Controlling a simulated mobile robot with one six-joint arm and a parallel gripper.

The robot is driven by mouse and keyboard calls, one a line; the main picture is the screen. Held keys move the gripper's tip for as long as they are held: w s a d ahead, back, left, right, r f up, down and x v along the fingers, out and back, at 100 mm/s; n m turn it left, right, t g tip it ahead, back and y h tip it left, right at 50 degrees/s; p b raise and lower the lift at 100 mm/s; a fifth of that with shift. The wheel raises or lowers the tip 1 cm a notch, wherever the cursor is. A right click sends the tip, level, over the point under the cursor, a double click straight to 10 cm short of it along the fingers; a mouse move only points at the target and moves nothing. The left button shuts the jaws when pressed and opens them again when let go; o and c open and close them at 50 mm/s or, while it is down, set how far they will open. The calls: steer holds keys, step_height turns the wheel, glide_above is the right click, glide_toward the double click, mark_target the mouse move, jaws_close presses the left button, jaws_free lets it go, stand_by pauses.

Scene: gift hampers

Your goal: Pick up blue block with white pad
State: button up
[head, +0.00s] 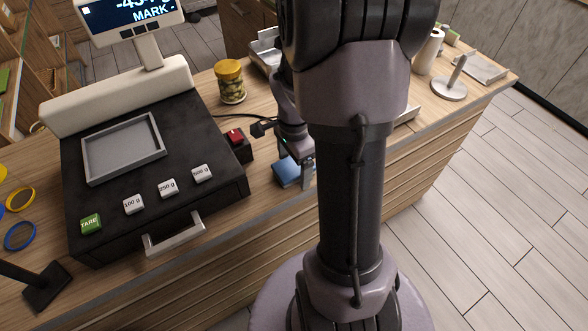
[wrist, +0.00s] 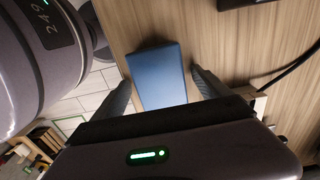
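A blue block (head: 286,173) lies on the wooden counter near its front edge, just right of the black scale. It also shows in the wrist view (wrist: 159,78), as a flat blue top between my two fingers. My gripper (wrist: 160,71) is open, with one finger on each side of the block. A gap shows between the right finger and the block; the left finger is very close to it, and I cannot tell if it touches. In the head view my gripper (head: 297,162) is at the block and partly hidden by my arm. No white pad can be made out on the block.
The black scale (head: 75,215) has weight buttons and a front handle. A red button box (head: 236,143) and a cable lie close to the block. A jar with a yellow lid (head: 230,82) stands behind. The counter's front edge (head: 262,205) is near.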

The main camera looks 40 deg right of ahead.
mark_target(296, 167)
steer(key=c, duration=1.3)
steer(key=shift+c, duration=0.2)
steer(key=shift+r, duration=0.1)
steer(key=shift+r, duration=0.3)
steer(key=r+p, duration=0.1)
steer(key=r, duration=0.2)
steer(key=shift+s+p, duration=0.35)
steer(key=shift+p, duration=0.05)
steer(key=s+r+p, duration=0.1)
steer(key=s, duration=1.4)
steer(key=shift+s, duration=0.15)
steer(key=shift+a+r, duration=0.1)
